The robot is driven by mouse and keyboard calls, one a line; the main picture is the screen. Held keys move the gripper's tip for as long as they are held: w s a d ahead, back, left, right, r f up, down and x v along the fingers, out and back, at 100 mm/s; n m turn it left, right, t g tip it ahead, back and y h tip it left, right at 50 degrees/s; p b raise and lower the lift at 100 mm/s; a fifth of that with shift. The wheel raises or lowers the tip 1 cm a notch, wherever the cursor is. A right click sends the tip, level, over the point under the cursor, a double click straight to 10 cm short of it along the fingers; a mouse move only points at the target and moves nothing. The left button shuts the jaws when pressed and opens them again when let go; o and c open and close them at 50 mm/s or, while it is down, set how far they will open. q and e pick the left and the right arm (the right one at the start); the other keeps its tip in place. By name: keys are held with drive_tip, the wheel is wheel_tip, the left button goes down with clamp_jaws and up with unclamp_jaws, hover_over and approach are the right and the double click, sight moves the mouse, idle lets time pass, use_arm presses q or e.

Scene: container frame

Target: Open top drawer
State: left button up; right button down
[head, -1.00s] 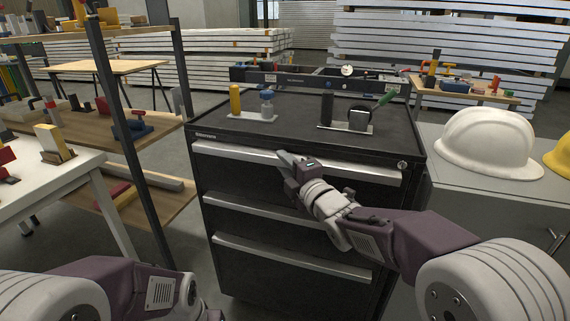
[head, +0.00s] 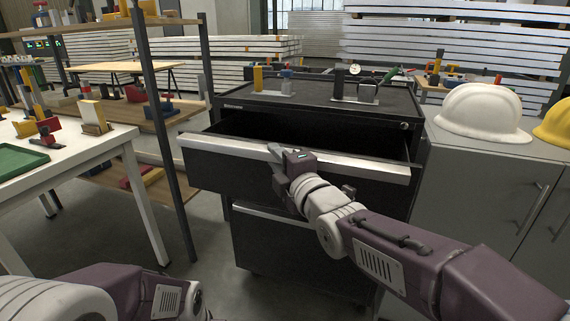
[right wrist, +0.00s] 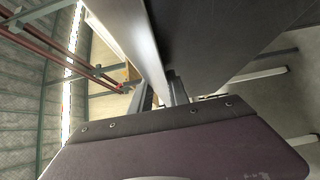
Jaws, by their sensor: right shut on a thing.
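The black drawer cabinet (head: 322,98) stands in front of me. Its top drawer (head: 222,163) is pulled out a good way, and the dark inside shows behind its front. My right gripper (head: 277,153) is shut on the silver handle strip (head: 350,167) along the top edge of that drawer, near its middle. In the right wrist view the handle strip (right wrist: 133,40) runs to the gripper's fingers (right wrist: 176,92). The lower drawer below (head: 262,228) is closed. My left arm shows at the bottom left; its fingertips are out of the picture.
Tools on small stands (head: 268,86) sit on the cabinet top. A grey cabinet with a white hard hat (head: 482,112) stands at the right. A white table (head: 80,150) and a shelf post (head: 165,130) stand at the left. Floor is free before the cabinet's left side.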

drive_tip(key=s+a+p, duration=0.1)
drive_tip(key=s+a, duration=0.1)
drive_tip(key=s, duration=0.5)
drive_tip(key=shift+a+f+p, duration=0.15)
drive_tip(key=shift+f+p, duration=0.2)
drive_tip(key=shift+p, duration=0.05)
drive_tip(key=c, duration=1.3)
unclamp_jaws()
drive_tip(key=shift+r, duration=0.15)
